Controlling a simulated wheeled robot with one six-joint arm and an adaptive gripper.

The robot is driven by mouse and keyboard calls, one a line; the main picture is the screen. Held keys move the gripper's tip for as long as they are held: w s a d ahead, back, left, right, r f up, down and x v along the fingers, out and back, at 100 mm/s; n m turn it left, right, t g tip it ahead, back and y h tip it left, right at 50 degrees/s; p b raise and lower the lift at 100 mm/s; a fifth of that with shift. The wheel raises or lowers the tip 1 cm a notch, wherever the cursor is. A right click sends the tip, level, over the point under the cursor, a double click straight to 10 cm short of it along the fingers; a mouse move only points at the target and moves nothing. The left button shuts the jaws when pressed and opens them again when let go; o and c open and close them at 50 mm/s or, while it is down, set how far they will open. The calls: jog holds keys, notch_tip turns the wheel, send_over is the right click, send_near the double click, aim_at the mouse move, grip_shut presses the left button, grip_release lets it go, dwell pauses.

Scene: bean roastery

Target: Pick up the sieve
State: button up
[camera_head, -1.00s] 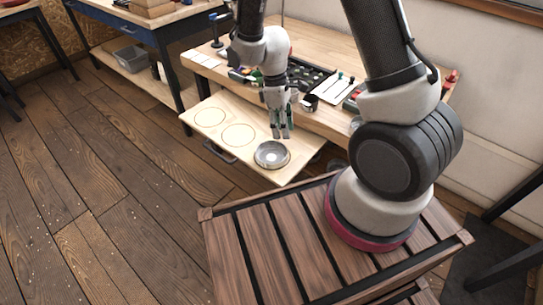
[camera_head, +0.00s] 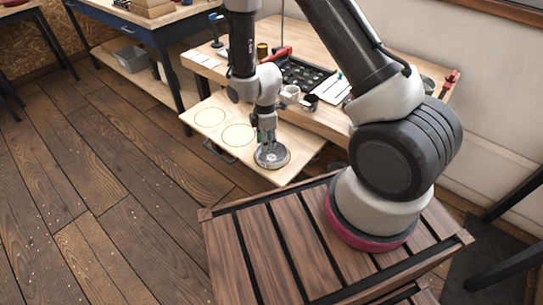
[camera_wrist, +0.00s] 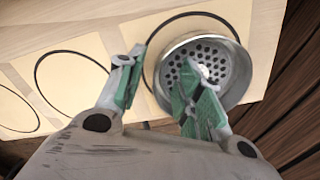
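The sieve (camera_head: 275,160) is a round, shallow metal dish with a perforated bottom. It sits on the rightmost marked spot of the pale pull-out board. My gripper (camera_head: 266,138) points down at it. In the wrist view the sieve (camera_wrist: 234,85) lies at the upper right, and my gripper (camera_wrist: 163,88) is open with green-padded fingers. The left finger shows outside the sieve's wall, to its left. The right finger overlaps the sieve's inside and hides part of its bottom. The near left wall shows between the fingers; contact cannot be told.
The pale board (camera_head: 215,140) has two empty marked circles to the left of the sieve. The workbench (camera_head: 330,40) behind holds a dark tray (camera_head: 305,75), small cups and a red-handled tool. A slatted wooden crate top (camera_head: 275,250) is in front.

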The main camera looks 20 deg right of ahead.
jog(key=shift+f, duration=0.3)
grip_shut()
